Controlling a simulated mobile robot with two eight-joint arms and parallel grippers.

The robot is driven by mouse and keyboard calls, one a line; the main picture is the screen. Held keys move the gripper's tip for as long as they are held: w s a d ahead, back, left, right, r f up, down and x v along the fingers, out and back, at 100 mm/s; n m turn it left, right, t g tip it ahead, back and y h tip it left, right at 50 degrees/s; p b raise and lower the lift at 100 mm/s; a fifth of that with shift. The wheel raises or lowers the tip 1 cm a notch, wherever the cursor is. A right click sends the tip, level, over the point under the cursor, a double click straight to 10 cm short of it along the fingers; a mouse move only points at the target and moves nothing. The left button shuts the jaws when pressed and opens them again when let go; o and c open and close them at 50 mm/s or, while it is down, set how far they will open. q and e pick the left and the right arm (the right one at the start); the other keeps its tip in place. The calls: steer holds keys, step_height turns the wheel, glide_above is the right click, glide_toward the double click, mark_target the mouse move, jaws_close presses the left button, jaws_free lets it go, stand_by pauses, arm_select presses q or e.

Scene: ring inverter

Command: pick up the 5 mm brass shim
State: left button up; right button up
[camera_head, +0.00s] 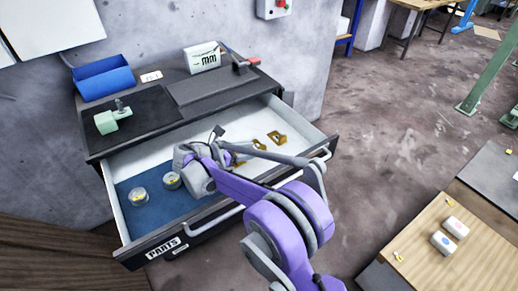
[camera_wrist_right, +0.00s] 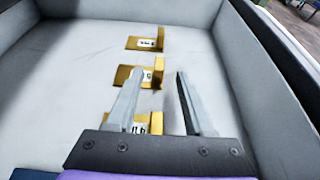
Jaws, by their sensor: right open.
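Three brass shims, each an angled plate with a raised tab and a white label, lie in a row on the white drawer floor. In the right wrist view they are the far shim (camera_wrist_right: 146,43), the middle shim (camera_wrist_right: 158,73) and the near shim (camera_wrist_right: 157,120). The labels are small; the middle one seems to read 5, but I cannot be sure. My right gripper (camera_wrist_right: 160,72) is open over the row, its fingertips on either side of the middle shim's raised tab, and its left finger partly covers the near shim. My left gripper is not in view.
The open drawer (camera_head: 323,151) has raised walls around the shims. Its blue section (camera_head: 153,214) holds two round clear containers (camera_head: 140,196). A blue bin (camera_head: 104,78), a green part (camera_head: 106,122) and a white box (camera_head: 203,57) stand on the cabinet top.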

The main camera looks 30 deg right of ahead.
mark_target(257, 145)
steer(key=x, duration=0.3)
steer(key=shift+w+f, duration=0.1)
steer(key=shift+f, duration=0.1)
jaws_close()
stand_by(1.2)
